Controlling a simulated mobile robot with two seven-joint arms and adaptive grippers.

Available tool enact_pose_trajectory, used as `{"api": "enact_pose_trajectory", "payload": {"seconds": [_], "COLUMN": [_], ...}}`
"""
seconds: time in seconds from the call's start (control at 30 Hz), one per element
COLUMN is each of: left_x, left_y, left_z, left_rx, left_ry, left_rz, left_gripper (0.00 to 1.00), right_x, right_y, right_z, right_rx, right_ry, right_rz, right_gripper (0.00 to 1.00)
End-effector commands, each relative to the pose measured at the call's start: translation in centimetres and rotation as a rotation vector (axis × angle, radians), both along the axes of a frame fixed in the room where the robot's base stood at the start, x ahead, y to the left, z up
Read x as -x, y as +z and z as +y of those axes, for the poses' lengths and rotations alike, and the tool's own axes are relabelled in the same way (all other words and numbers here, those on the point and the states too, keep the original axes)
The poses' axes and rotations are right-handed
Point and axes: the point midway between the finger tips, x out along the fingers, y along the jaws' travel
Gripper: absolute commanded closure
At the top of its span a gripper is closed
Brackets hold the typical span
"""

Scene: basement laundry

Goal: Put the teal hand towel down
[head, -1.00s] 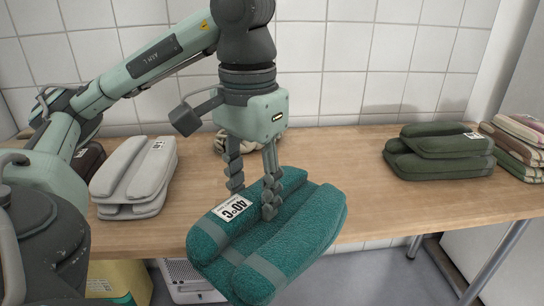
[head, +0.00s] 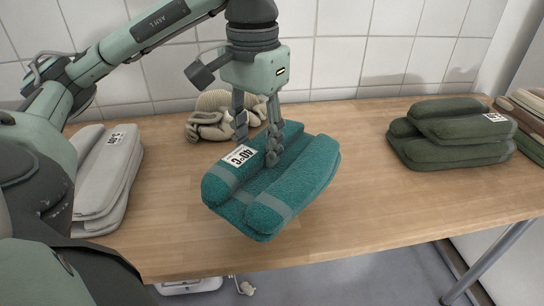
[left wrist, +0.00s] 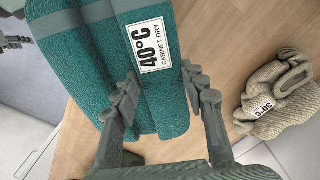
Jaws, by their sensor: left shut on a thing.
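The teal hand towel (head: 290,190) is folded in thick rolls and has a white 40°C label. In the head view it is over the wooden table, inside the front edge. My left gripper (head: 257,147) points down and is shut on the towel, with a finger on each side of its labelled roll. The left wrist view shows the towel (left wrist: 85,75) between the fingers (left wrist: 158,98), its label facing up. I cannot tell whether the towel's underside touches the table.
The wooden table (head: 350,225) has clear room around the towel, mostly to its right. A beige crumpled cloth (head: 208,128) lies just behind it. Grey folded towels (head: 100,185) are at left, dark green ones (head: 450,140) at right, and a striped stack (head: 530,115) at the far right.

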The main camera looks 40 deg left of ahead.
Motion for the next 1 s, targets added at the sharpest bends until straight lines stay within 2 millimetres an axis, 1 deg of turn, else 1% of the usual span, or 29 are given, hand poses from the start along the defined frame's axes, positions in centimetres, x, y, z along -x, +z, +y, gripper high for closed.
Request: {"api": "enact_pose_trajectory", "payload": {"seconds": [0.03,0.1,0.13,0.23,0.33,0.53,0.7,0.77,1.0], "left_x": [-1.2,-2.7,-3.4,-5.2,-6.3,-6.9,-6.7,-6.8,-6.8], "left_y": [-0.9,-1.9,-2.0,-3.1,-3.8,-4.9,-7.4,-8.0,-8.2], "left_z": [0.1,0.4,0.6,1.0,1.2,1.4,1.4,1.4,1.4], "left_rx": [0.004,0.002,0.002,0.001,0.001,-0.001,-0.002,-0.001,-0.001], "left_ry": [0.001,0.001,0.002,0.001,0.000,-0.001,0.000,0.000,0.000], "left_rz": [0.005,0.005,0.004,0.003,0.001,0.001,0.004,0.002,-0.001], "left_gripper": [1.00,1.00,1.00,1.00,1.00,1.00,1.00,1.00,1.00], "right_x": [0.0,0.1,0.1,0.1,0.0,0.0,-0.1,-0.1,0.0], "right_y": [0.2,0.6,0.6,0.2,0.0,-0.1,-0.1,-0.1,-0.5], "right_z": [0.0,0.0,0.0,0.0,0.0,0.0,0.0,0.0,-0.1], "right_rx": [0.002,0.003,0.003,0.002,0.000,0.000,0.000,0.000,-0.001], "right_ry": [0.000,0.000,0.000,-0.001,0.000,0.000,0.000,0.000,0.000], "right_rz": [-0.001,-0.005,-0.002,0.002,0.001,0.000,-0.002,-0.002,0.004], "right_gripper": [0.60,0.60,0.60,0.60,0.60,0.60,0.60,0.60,0.60]}}
